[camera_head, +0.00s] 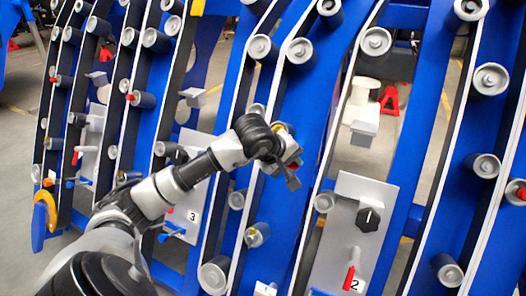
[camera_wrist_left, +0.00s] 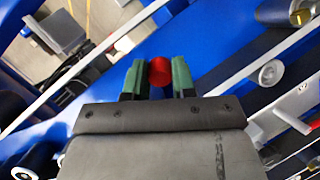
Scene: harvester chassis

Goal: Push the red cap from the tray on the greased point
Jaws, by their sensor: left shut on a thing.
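My left gripper (camera_head: 290,172) reaches in front of the blue chassis at the middle of the head view. In the left wrist view its two green-padded fingers (camera_wrist_left: 157,76) are closed on the red cap (camera_wrist_left: 160,71). The cap shows as a small red patch between the fingers in the head view (camera_head: 295,165). A roller with a yellowish centre (camera_head: 257,235) sits below the gripper; a yellow-marked roller end also shows in the left wrist view (camera_wrist_left: 300,17). I cannot tell for certain which one is the greased point. The tray is not clearly identifiable. My right gripper is not in view.
Curved blue chassis rails (camera_head: 225,95) carry many grey rollers that stick out around the gripper. A grey plate (camera_head: 345,235) with a black hex knob (camera_head: 368,217) and a red handle (camera_head: 349,278) stands at lower right. A red stand (camera_head: 390,98) is behind the frame.

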